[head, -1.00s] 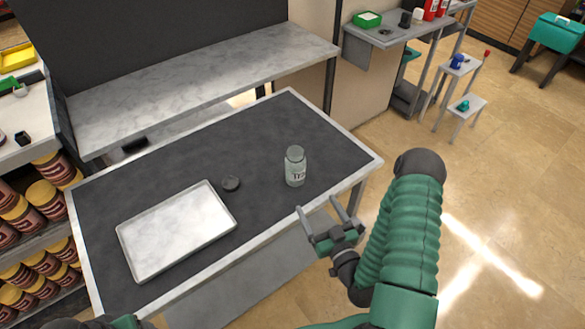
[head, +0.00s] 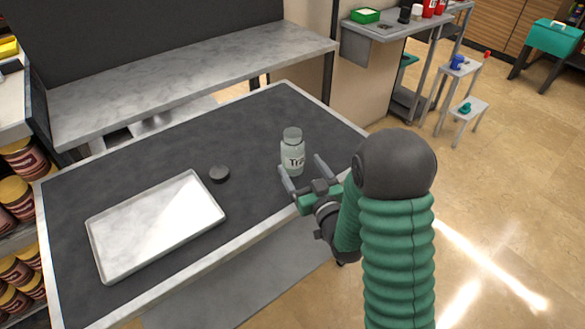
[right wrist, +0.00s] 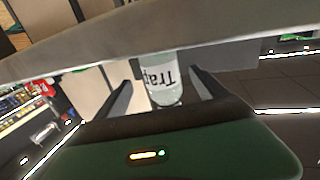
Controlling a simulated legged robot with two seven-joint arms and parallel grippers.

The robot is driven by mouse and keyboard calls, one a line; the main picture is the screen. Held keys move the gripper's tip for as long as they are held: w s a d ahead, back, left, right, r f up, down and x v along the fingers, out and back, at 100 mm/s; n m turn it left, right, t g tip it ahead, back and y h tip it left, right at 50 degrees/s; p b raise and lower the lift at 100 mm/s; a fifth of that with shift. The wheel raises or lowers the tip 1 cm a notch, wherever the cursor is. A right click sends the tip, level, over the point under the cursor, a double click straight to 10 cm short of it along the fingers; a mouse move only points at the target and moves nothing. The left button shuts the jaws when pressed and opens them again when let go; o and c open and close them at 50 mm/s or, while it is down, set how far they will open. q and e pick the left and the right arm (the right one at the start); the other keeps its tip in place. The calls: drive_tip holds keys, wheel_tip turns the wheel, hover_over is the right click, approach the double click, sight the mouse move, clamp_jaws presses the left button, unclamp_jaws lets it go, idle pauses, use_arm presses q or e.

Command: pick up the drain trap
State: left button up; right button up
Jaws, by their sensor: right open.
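The drain trap is a clear jar (head: 292,155) with a grey lid and a label reading "Tra…". It stands upright on the dark table top (head: 130,165) near its right edge. My right gripper (head: 302,172) is open, with its fingers pointing at the jar from the near side. In the right wrist view the jar (right wrist: 162,80) shows between the two open fingers, beyond the palm. I cannot tell whether the fingers touch it. My left gripper is not in view.
A white tray (head: 155,228) lies on the table at the left. A marble shelf (head: 200,85) runs along the back. The table around the jar is otherwise clear.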

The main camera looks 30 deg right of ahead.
sight(297, 162)
drive_tip(key=shift+w, duration=0.15)
drive_tip(key=w, duration=0.3)
drive_tip(key=w+d, duration=0.1)
drive_tip(key=w, duration=0.1)
drive_tip(key=shift+a, duration=0.1)
drive_tip(key=c, duration=1.5)
drive_tip(key=shift+r, duration=0.1)
clamp_jaws()
drive_tip(key=shift+r, duration=0.1)
